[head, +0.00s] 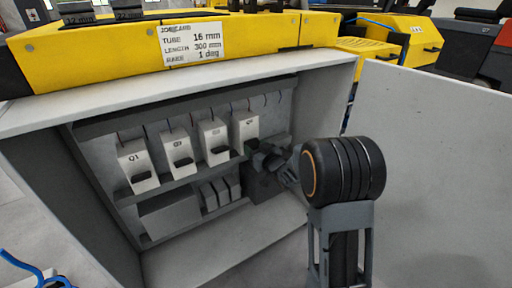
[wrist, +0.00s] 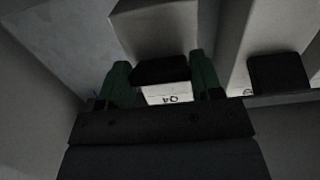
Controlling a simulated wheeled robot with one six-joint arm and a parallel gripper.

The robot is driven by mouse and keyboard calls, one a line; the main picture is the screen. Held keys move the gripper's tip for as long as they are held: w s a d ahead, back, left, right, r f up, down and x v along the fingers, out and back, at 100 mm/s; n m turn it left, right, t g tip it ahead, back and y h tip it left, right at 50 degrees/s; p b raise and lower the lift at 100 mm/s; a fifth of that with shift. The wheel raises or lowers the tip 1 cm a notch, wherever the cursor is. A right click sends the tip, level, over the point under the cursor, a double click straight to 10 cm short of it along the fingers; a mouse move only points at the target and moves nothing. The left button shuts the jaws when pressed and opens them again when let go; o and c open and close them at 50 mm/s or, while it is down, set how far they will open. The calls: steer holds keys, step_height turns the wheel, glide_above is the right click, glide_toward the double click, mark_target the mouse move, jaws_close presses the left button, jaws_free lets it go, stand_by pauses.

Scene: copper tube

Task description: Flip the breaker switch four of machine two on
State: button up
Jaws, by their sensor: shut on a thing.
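Breaker Q4 (head: 245,125) is the rightmost of the white breakers in the open cabinet. My gripper (head: 256,147) is at its lower front, reaching in from the right. In the wrist view, my gripper (wrist: 161,82) has a green finger on each side of Q4's black switch lever (wrist: 160,69) and is shut on it. The Q4 label (wrist: 172,99) appears upside down just beyond the lever. In the head view the gripper largely hides this lever, so I cannot tell its position for sure.
Breakers Q1 (head: 136,160), Q2 (head: 177,148) and Q3 (head: 213,135) stand left of Q4, each with a black lever low on its front. In the wrist view a neighbouring black lever (wrist: 278,74) is close on the right. The open cabinet door (head: 430,150) stands right of my arm.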

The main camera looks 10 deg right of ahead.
mark_target(252, 141)
step_height(252, 141, up, 3)
steer(key=g+p, duration=0.1)
steer(key=p, duration=0.2)
steer(key=g+p, duration=0.1)
steer(key=p, duration=0.3)
steer(key=shift+s+f+g+h+p, duration=0.1)
steer(key=shift+f+g+h+p, duration=0.1)
steer(key=shift+g+h+p, duration=0.15)
steer(key=g+p, duration=0.1)
steer(key=p, duration=0.3)
steer(key=shift+r+h, duration=0.25)
steer(key=shift+r, duration=0.05)
steer(key=g+p, duration=0.1)
steer(key=p, duration=0.2)
steer(key=g+p, duration=0.1)
steer(key=p, duration=0.3)
steer(key=shift+r+g+h, duration=0.25)
steer(key=shift+r+h, duration=0.15)
steer(key=g+p, duration=0.1)
steer(key=p, duration=0.4)
steer(key=shift+w+g+p, duration=0.2)
steer(key=shift+g+p, duration=0.1)
steer(key=shift+p, duration=0.35)
steer(key=shift+f, duration=0.1)
steer(key=o, duration=0.9)
steer(key=shift+h, duration=0.3)
